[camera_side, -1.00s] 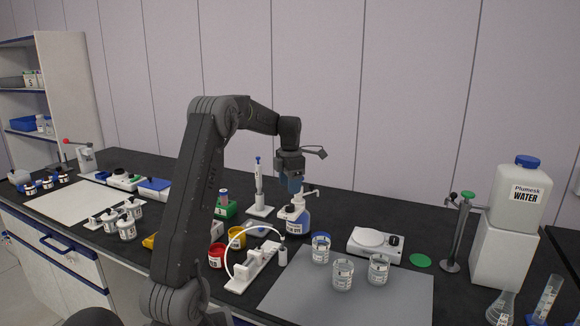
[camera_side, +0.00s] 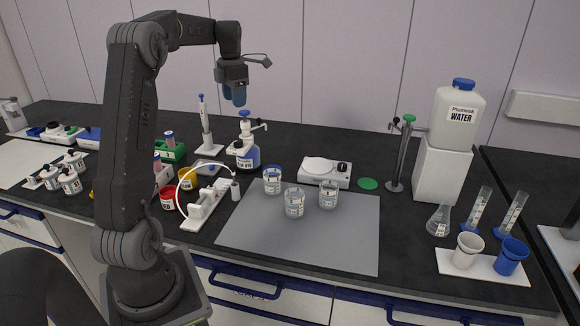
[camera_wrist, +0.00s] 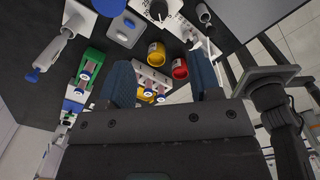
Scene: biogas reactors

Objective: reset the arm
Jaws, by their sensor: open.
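My arm stands at the left of the side view, bent over the bench. My gripper (camera_side: 236,97) hangs above the bench with its blue fingers pointing down, over the area of the blue-labelled pump bottle (camera_side: 247,155). It is clear of the bottle's top. In the wrist view my gripper (camera_wrist: 165,85) has its two blue fingers spread apart with nothing between them touching. Beyond the fingers, a yellow jar (camera_wrist: 156,54) and a red jar (camera_wrist: 180,68) show below on the bench.
Several glass beakers (camera_side: 295,203) stand on or by the grey mat (camera_side: 345,240). A pipette on its stand (camera_side: 204,125), a white scale (camera_side: 325,172) and a water container (camera_side: 458,115) stand behind. White and blue cups (camera_side: 510,257) are at right. The air around the gripper is free.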

